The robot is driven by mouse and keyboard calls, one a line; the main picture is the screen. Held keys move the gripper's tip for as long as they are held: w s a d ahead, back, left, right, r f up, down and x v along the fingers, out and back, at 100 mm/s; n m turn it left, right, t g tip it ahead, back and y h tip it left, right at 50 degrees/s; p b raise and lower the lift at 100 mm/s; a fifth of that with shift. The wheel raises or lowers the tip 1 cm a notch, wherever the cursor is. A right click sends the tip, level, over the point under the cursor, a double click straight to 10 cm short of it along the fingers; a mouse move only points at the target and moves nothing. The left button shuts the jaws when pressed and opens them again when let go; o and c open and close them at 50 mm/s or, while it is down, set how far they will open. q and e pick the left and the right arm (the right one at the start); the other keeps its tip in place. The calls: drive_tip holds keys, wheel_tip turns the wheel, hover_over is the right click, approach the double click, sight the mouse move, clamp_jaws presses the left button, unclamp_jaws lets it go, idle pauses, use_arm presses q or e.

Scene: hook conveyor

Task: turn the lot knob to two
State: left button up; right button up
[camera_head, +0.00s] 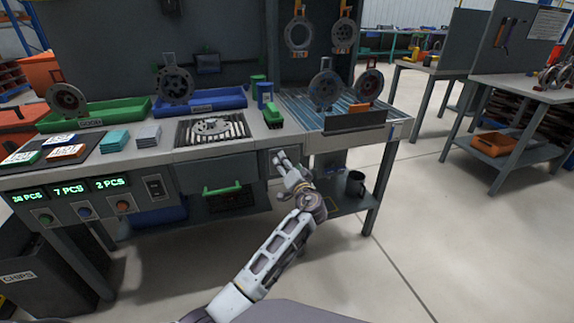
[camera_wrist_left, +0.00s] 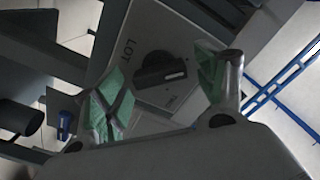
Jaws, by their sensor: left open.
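The lot knob (camera_wrist_left: 160,71) is a dark round knob with a pale mark on its bar, on a grey panel (camera_wrist_left: 135,47) lettered LOT in the left wrist view. My left gripper (camera_wrist_left: 160,88) is open, with one green-padded finger on each side of the knob in that view. I cannot tell whether the fingers touch it. The knob's position numbers are too small to read. In the head view my left gripper (camera_head: 283,158) is below the front edge of the workbench, and the knob cannot be made out there. My right gripper is not in view.
The workbench (camera_head: 150,165) holds a green tray (camera_head: 120,109), a blue tray (camera_head: 225,99) and several round metal parts. A dark mug (camera_head: 355,184) stands on a lower shelf at right.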

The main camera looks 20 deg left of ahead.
use_arm(q)
drive_tip(key=c, duration=1)
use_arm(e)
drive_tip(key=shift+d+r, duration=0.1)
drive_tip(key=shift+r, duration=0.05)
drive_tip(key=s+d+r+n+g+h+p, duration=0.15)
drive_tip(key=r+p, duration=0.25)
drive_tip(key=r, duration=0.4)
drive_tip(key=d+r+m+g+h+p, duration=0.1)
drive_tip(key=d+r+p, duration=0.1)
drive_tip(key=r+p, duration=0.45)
use_arm(q)
drive_tip(key=shift+f+m+p, duration=0.15)
drive_tip(key=shift+m+p, duration=1.3)
drive_tip(key=shift+m, duration=3.1)
drive_tip(key=shift+f+m+p, duration=0.15)
drive_tip(key=shift+m+p, duration=1.3)
drive_tip(key=shift+m, duration=3.1)
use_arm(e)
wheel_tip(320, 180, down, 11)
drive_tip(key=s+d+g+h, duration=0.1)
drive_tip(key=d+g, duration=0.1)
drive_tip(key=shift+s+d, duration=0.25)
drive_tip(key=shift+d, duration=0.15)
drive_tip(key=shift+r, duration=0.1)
